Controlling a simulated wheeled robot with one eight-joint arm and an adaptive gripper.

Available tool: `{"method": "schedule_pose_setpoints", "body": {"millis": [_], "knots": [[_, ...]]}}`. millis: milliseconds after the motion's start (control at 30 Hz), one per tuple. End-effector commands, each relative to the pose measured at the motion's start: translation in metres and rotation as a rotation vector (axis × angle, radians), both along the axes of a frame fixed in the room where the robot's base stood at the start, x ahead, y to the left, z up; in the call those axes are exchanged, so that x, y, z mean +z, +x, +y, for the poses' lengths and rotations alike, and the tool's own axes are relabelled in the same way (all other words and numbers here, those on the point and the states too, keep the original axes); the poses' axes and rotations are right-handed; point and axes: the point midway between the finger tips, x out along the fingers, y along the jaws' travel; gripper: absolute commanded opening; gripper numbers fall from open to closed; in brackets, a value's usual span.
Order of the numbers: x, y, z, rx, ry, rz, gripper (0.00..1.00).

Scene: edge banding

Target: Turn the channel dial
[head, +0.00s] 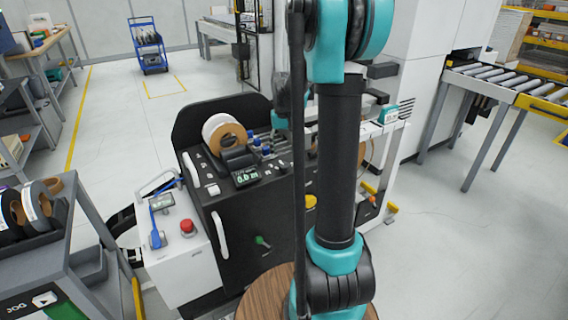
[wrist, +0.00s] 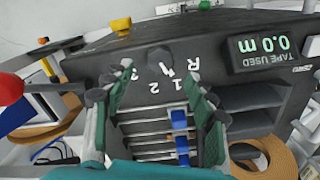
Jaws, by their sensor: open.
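The channel dial (wrist: 159,58) is a dark round knob on the machine's dark panel in the wrist view, with white marks such as 1, 2 and R beside it. Which mark it points to is unclear. My gripper (wrist: 160,74) is open and empty, its two green-and-grey fingers to either side below the dial in the picture. The dial shows just beyond the gap between the fingertips, apparently untouched. In the head view I cannot make out the dial, and my arm blocks part of the machine (head: 250,222).
A display (wrist: 263,48) reading 0.0 m is right of the dial; slots with blue clips (wrist: 180,120) lie below. A yellow knob (wrist: 121,25) and red knob (wrist: 10,88) are at left. In the head view, a tape roll (head: 228,138) sits on top; a shelf (head: 55,262) stands left.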

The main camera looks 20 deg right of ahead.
Motion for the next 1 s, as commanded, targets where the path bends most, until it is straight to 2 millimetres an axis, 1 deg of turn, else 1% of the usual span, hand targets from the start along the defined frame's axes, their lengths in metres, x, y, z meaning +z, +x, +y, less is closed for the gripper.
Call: {"method": "schedule_pose_setpoints", "body": {"millis": [33,100,200,300,500,733,767,1000], "knots": [[-0.010,0.000,0.000,0.000,0.000,0.000,0.56],[-0.022,0.001,0.000,0.000,0.000,0.000,0.56],[-0.036,0.000,0.000,0.000,0.000,0.000,0.56],[-0.046,0.000,0.000,0.000,0.000,0.000,0.56],[-0.055,0.000,0.000,0.000,0.000,0.000,0.56],[-0.055,0.000,0.000,0.000,0.000,0.000,0.56],[-0.055,0.000,0.000,0.000,0.000,0.000,0.54],[-0.055,0.000,0.000,0.000,0.000,0.000,0.24]]}}
